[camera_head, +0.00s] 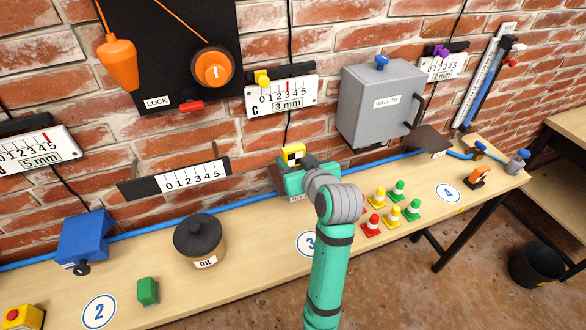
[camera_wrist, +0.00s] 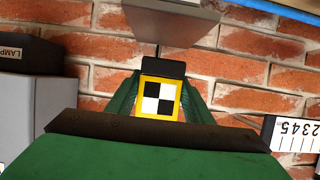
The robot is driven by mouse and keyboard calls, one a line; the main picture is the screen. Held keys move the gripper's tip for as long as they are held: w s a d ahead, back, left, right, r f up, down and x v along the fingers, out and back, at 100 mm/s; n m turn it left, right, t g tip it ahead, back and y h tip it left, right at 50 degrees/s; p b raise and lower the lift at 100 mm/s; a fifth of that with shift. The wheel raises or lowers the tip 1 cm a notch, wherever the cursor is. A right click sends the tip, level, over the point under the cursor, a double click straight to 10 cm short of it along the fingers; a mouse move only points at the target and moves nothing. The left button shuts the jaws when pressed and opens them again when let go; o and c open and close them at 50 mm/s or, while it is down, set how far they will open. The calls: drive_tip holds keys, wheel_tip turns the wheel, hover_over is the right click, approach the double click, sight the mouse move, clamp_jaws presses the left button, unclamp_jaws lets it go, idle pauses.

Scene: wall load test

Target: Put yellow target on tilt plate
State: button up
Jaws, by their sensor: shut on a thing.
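The yellow target (camera_head: 293,153) is a block with a black-and-white checker face. My gripper (camera_wrist: 160,102) is shut on the yellow target (camera_wrist: 144,93), with green fingers on both sides of it in the wrist view. In the head view my gripper (camera_head: 292,166) holds it upright near the brick wall, above the back of the bench, around the middle. A small, partly covered label (camera_head: 297,198) shows beneath my wrist. The tilt plate cannot be clearly made out; my arm hides much of that spot. Whether the target touches anything below cannot be told.
The bench (camera_head: 255,265) has bare room left of my arm. An oil pot (camera_head: 199,240), a blue box (camera_head: 86,238) and a green block (camera_head: 147,291) stand there. Several small cones (camera_head: 378,197) stand to the right. A grey wall cabinet (camera_head: 378,103) juts out above right.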

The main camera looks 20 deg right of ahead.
drive_tip(key=shift+w+f, duration=0.2)
drive_tip(key=shift+f, duration=0.05)
drive_tip(key=shift+w+f, duration=0.15)
drive_tip(key=shift+f, duration=0.75)
drive_tip(key=shift+w+f, duration=0.15)
drive_tip(key=shift+f, duration=0.75)
drive_tip(key=shift+w+f, duration=0.1)
drive_tip(key=o, duration=0.8)
drive_tip(key=shift+f, duration=0.1)
drive_tip(key=o, duration=0.4)
drive_tip(key=shift+s, duration=0.2)
drive_tip(key=shift+r, duration=0.2)
drive_tip(key=v, duration=1.2)
